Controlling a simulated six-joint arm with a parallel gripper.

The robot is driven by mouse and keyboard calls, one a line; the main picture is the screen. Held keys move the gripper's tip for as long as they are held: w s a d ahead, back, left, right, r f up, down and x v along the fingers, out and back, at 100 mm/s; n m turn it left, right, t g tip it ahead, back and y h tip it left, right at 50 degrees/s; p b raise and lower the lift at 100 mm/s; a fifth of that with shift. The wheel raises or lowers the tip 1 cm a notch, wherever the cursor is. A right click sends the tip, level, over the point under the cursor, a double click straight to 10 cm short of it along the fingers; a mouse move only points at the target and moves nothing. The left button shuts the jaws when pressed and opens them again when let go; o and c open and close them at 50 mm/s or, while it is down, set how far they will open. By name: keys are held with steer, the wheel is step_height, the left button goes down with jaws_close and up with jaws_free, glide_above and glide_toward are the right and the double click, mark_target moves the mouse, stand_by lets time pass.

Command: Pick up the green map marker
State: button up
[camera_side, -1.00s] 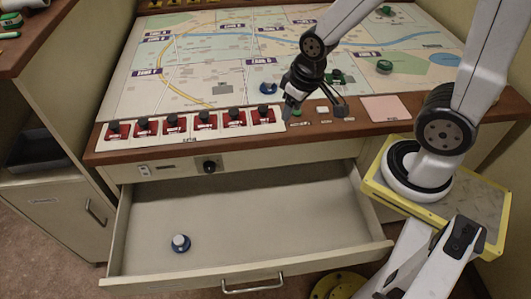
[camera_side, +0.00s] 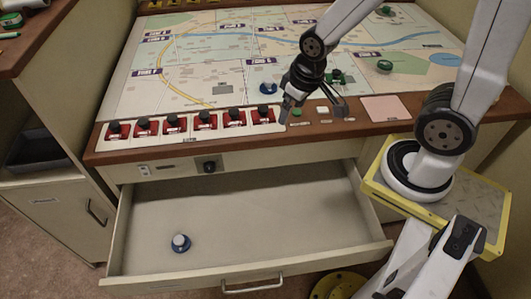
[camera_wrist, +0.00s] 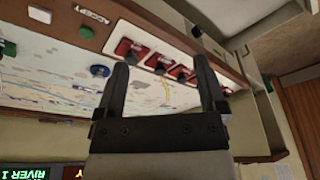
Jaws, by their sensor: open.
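Several green pieces are on the console's map. One green marker (camera_side: 335,76) is just behind my gripper, partly hidden by it. Another green marker (camera_side: 384,66) is on the map to the right, and a third green marker (camera_side: 384,10) is at the far edge. My gripper (camera_side: 314,107) is open and empty, fingers pointing down over the console's front strip. In the wrist view, nothing is between its fingers (camera_wrist: 160,72). A green piece (camera_wrist: 7,48) shows at the left edge there.
Red switches (camera_side: 190,124) line the front strip left of my gripper. A green button (camera_side: 297,112) and a pink pad (camera_side: 386,108) are also on it. A blue marker (camera_side: 268,88) stands on the map. The open drawer (camera_side: 240,215) holds a blue-and-white marker (camera_side: 181,243).

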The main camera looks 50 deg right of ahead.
steer(key=n+g+h, duration=0.2)
steer(key=n+h, duration=1.1)
steer(key=n, duration=0.6)
glide_toward(336, 73)
steer(key=shift+s+d, duration=0.1)
steer(key=shift+s, duration=1)
steer(key=shift+w+d+f+n+t, duration=0.5)
steer(key=shift+w+n+t, duration=0.2)
steer(key=shift+t, duration=0.1)
steer(key=shift+x, duration=1.3)
